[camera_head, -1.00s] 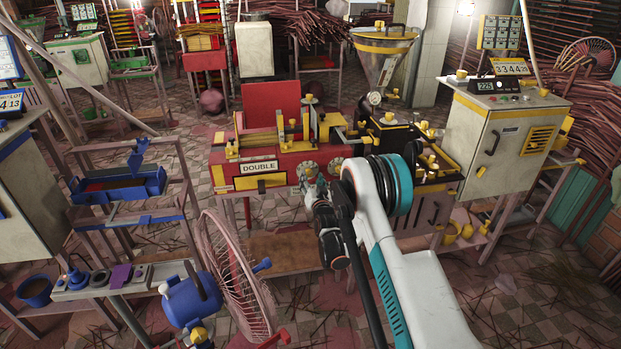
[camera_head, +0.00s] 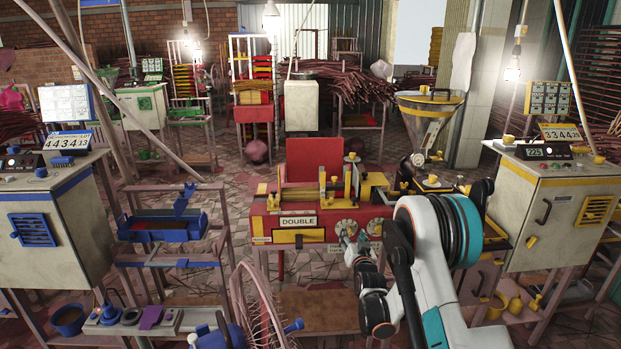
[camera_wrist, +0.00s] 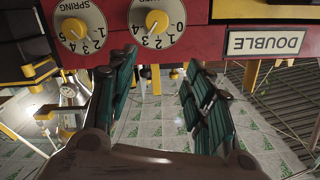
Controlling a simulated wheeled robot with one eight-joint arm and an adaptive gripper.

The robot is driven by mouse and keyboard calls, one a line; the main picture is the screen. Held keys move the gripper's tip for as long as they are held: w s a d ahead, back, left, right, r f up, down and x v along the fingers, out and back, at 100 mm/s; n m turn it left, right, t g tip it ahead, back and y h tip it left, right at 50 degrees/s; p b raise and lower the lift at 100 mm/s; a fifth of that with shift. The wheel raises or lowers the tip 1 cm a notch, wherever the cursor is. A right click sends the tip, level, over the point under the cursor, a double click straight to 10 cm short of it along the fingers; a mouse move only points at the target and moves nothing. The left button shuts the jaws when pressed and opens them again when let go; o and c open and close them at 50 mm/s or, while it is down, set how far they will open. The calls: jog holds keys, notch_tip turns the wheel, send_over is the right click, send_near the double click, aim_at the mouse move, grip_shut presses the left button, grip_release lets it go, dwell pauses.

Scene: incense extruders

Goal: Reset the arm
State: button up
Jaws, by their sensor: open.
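My arm (camera_head: 440,265) reaches from the bottom right of the head view toward the red extruder marked DOUBLE (camera_head: 300,222). In the head view my gripper (camera_head: 348,240) is small and lies just in front of the machine's front face, below its dials. In the wrist view my gripper (camera_wrist: 155,88) is open, with its two green-padded fingers spread and nothing between them. Two numbered dials, one marked SPRING (camera_wrist: 73,29) and another beside it (camera_wrist: 157,22), are at the top of that view, beyond the fingertips and apart from them as far as I can see.
A metal hopper (camera_head: 428,120) stands behind my arm. A grey cabinet with yellow trim (camera_head: 560,215) is at right, and one with blue trim (camera_head: 50,230) is at left. A blue-trayed stand (camera_head: 165,226) and a fan (camera_head: 262,310) are left of my arm. Floor shows between them.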

jog(key=s+r+g, duration=0.2)
jog(key=s+r, duration=0.3)
jog(key=r, duration=0.7)
jog(key=s+r+n+g, duration=0.2)
jog(key=s+r+g, duration=0.1)
jog(key=s+r, duration=0.75)
jog(key=s+f+g, duration=0.1)
jog(key=s+g, duration=0.1)
jog(key=s, duration=1.6)
jog(key=s+f+n+g, duration=0.1)
jog(key=s+f+g, duration=0.1)
jog(key=s, duration=1.7)
jog(key=shift+f+g, duration=0.3)
jog(key=shift+g, duration=0.3)
jog(key=shift+c, duration=0.6)
